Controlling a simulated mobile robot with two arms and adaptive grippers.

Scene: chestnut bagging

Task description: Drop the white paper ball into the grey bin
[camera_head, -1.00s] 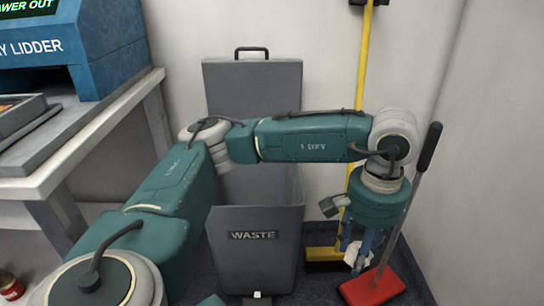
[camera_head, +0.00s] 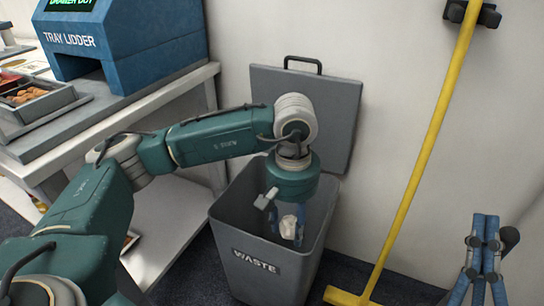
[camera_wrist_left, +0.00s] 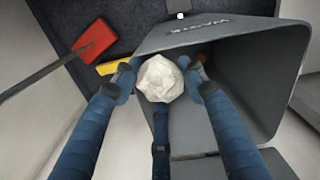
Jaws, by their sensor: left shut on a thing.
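The white paper ball (camera_head: 288,228) is held between the fingers of my left gripper (camera_head: 287,226). In the head view the ball and fingertips appear over the bin's opening. In the wrist view the bin (camera_wrist_left: 235,30) lies up and right, and the ball overlaps its rim. My right gripper (camera_head: 485,225) is at the lower right; its opening is unclear.
A yellow-handled broom (camera_head: 420,175) leans on the wall right of the bin. A red dustpan (camera_wrist_left: 92,40) lies on the floor in the wrist view. A metal table (camera_head: 120,105) with a blue tray lidder (camera_head: 125,55) stands left of the bin.

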